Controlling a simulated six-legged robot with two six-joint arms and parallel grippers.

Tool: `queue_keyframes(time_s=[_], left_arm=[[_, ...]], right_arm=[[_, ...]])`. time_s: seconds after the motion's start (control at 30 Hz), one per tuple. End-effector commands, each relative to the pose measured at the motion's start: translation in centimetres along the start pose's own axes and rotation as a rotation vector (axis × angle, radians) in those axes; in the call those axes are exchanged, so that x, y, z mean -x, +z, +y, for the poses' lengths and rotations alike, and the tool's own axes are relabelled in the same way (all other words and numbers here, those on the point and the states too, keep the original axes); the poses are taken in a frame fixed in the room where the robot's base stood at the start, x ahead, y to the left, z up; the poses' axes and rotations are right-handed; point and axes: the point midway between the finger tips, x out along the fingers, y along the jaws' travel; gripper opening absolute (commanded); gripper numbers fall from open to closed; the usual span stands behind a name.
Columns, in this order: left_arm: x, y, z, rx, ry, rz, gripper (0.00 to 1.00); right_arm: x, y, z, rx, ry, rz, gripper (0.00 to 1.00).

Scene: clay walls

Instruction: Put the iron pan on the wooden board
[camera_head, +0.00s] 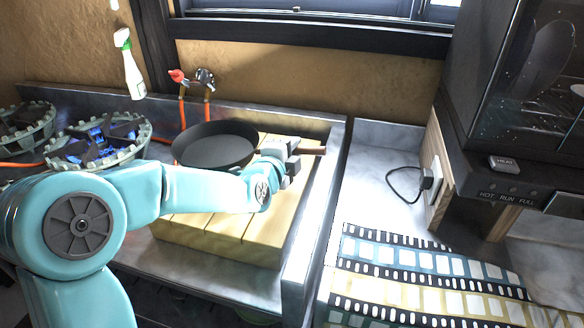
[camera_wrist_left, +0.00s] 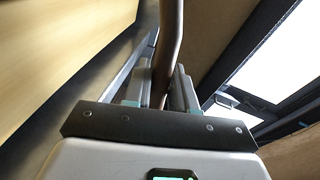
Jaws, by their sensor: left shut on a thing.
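The black iron pan (camera_head: 214,146) is over the far left part of the wooden board (camera_head: 226,243) in the head view. I cannot tell whether its base touches the board. Its brown handle (camera_head: 310,150) points right. My left gripper (camera_head: 290,158) is shut on the handle, and my arm hides part of the board and the pan's near edge. In the left wrist view the handle (camera_wrist_left: 170,45) runs up between the two fingers (camera_wrist_left: 161,88). My right gripper is not in view.
A gas burner with blue flame (camera_head: 100,140) stands left of the board. A metal rim (camera_head: 322,230) borders the board's right side. A spray bottle (camera_head: 130,68) and red-handled tap (camera_head: 190,78) are behind. A film-strip patterned cloth (camera_head: 420,275) lies at right.

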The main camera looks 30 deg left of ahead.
Motion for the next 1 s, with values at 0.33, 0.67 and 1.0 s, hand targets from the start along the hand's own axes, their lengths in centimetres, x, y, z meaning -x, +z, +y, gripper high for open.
queue_keyframes(time_s=[0.33,0.67,1.0], left_arm=[[-0.7,0.6,3.6,-0.004,-0.005,0.001,0.00],[-0.7,0.6,4.0,0.002,0.002,0.000,0.45],[-0.6,0.6,3.7,0.001,0.002,0.000,0.51]], right_arm=[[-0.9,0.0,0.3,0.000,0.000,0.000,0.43],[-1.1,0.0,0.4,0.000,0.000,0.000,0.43],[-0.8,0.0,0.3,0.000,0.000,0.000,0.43]])
